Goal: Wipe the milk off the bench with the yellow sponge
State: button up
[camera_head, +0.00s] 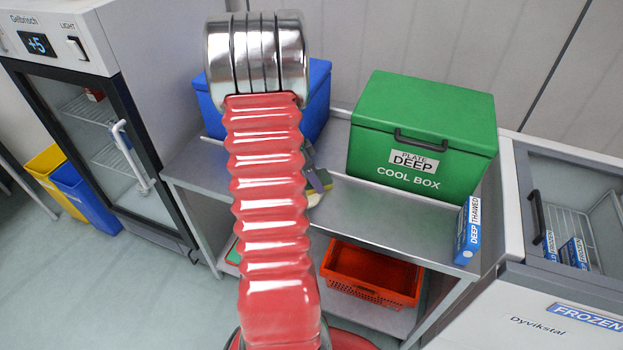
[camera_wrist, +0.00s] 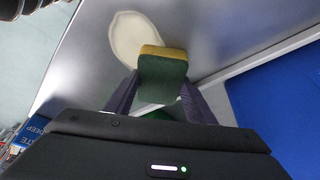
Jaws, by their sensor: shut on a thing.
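The sponge (camera_wrist: 162,78), with a yellow layer and a dark green layer, is between the two purple fingers of my gripper (camera_wrist: 158,98) in the wrist view. My gripper is shut on it. The milk (camera_wrist: 132,36) is a pale, rounded puddle on the grey metal bench (camera_wrist: 220,35). The sponge overlaps the puddle's near edge in this view; I cannot tell whether it touches the bench. In the head view, my red arm hides most of the gripper and the spill area on the bench (camera_head: 392,215).
A green cool box (camera_head: 425,130) stands on the bench's right half, and a blue box (camera_head: 318,100) stands behind my arm. A small blue-and-white carton (camera_head: 468,232) is at the right end. An orange-red basket (camera_head: 372,272) sits on the lower shelf. A freezer (camera_head: 545,290) adjoins at right.

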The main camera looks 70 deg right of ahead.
jog(key=shift+d+r, duration=0.15)
jog(key=shift+d, duration=0.85)
jog(key=shift+c, duration=0.2)
jog(key=shift+s, duration=0.1)
jog(key=shift+w+a+r, duration=0.1)
jog(key=shift+a, duration=0.5)
jog(key=shift+w+a+r, duration=0.1)
jog(key=shift+a, duration=0.5)
jog(key=shift+c, duration=0.3)
jog(key=shift+a, duration=0.85)
jog(key=shift+a+f, duration=0.1)
jog(key=shift+a, duration=0.05)
jog(key=shift+w+a+f, duration=0.1)
jog(key=shift+w+a, duration=0.05)
jog(key=shift+a, duration=0.8)
jog(key=shift+w+a+f, duration=0.1)
jog(key=shift+a, duration=0.85)
jog(key=shift+w+a+f, duration=0.15)
jog(key=shift+a, duration=1.9)
